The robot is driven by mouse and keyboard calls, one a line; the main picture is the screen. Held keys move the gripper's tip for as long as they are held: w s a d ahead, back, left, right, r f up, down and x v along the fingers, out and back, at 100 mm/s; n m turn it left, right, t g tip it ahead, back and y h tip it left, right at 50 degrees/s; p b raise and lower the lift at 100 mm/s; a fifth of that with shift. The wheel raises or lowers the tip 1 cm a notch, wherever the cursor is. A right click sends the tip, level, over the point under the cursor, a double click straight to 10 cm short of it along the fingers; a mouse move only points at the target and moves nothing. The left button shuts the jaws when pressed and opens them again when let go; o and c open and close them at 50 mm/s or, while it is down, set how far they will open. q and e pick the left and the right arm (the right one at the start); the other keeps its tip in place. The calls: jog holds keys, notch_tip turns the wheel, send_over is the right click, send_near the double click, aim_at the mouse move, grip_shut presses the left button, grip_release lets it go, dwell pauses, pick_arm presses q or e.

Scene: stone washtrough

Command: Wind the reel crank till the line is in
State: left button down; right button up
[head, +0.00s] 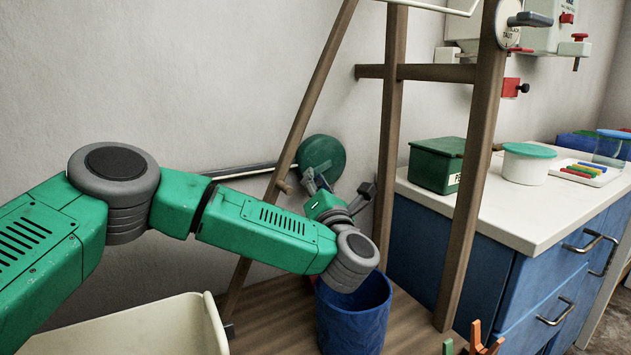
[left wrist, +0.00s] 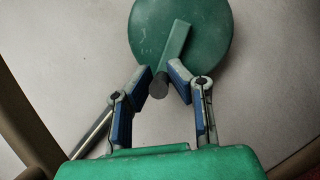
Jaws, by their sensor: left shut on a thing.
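The green round reel (head: 325,152) is mounted on the wall behind the wooden frame, and it fills the top of the left wrist view (left wrist: 205,30). Its crank is a flat green arm (left wrist: 177,42) slanting down and left across the disc to a dark grey knob (left wrist: 159,87). My left gripper (head: 322,180) reaches the reel from the front. In the left wrist view its blue-padded fingers (left wrist: 163,76) are shut on the crank, one on each side near the knob. I cannot make out the line. My right gripper is out of view.
Wooden posts (head: 390,130) stand close around my left arm. A blue bin (head: 352,318) is below my wrist. A cream basin (head: 130,330) is at lower left. A counter (head: 500,212) with a green box (head: 436,165) and a lidded tub (head: 526,168) is at right.

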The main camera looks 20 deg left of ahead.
aim_at(313, 158)
pick_arm(q)
jog(key=shift+r, duration=0.1)
dwell(0.4)
notch_tip(313, 158, up, 3)
jog(key=m+h+p, duration=0.1)
jog(key=m+p, duration=0.2)
jog(key=p, duration=0.1)
jog(key=m+h+p, duration=0.1)
jog(key=m+p, duration=0.2)
jog(key=p, duration=0.1)
jog(key=shift+s+h, duration=0.1)
jog(key=shift+h, duration=0.3)
jog(key=shift+m+g+h+p, duration=0.3)
jog(key=shift+m+g+p, duration=0.1)
jog(key=shift+m+p, duration=0.9)
jog(key=c, duration=1.5)
grip_release()
jog(key=shift+c, duration=0.2)
jog(key=shift+d, duration=0.1)
